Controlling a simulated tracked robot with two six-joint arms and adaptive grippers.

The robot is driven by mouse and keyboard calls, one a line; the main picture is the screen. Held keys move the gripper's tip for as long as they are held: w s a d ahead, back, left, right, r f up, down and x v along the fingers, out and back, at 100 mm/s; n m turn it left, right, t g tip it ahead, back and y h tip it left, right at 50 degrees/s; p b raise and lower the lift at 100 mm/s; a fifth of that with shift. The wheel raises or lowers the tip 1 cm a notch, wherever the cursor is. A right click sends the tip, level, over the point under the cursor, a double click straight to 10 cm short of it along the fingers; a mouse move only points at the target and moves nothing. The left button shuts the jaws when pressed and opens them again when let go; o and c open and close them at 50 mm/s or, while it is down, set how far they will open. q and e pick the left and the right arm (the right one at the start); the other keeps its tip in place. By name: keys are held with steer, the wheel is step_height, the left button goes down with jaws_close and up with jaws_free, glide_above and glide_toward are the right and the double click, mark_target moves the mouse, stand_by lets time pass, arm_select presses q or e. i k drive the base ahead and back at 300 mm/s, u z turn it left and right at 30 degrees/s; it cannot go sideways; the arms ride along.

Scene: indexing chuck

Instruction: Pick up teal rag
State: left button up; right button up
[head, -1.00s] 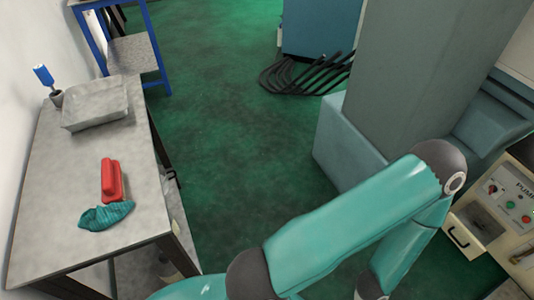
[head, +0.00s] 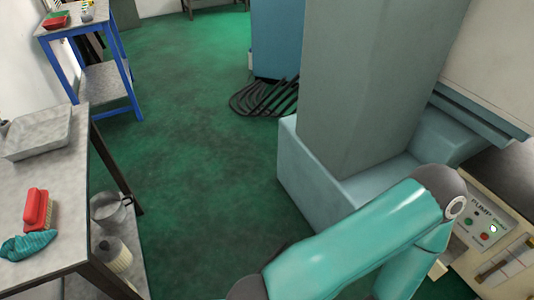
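The teal rag (head: 27,246) lies crumpled on the grey table (head: 68,219) at the left edge of the head view. It is close in front of a red brush (head: 37,208) with pale bristles; I cannot tell whether they touch. One of my teal arms crosses the lower right of the view, but its gripper is out of frame. Neither gripper shows.
A grey tray (head: 40,132) sits farther back on the table. A metal can (head: 109,211) and a ribbed pale container (head: 113,255) stand below. A blue-framed table (head: 105,85), a large grey machine (head: 365,90) and a pump panel (head: 480,228) stand around.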

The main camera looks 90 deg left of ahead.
mark_target(18, 249)
steer(key=z, duration=1.05)
steer(key=i, duration=0.2)
steer(key=u, duration=3.7)
steer(key=i, duration=0.25)
steer(key=u, duration=2.05)
steer(key=k, duration=0.95)
steer(key=u, duration=0.15)
steer(key=i, duration=0.95)
steer(key=z, duration=0.1)
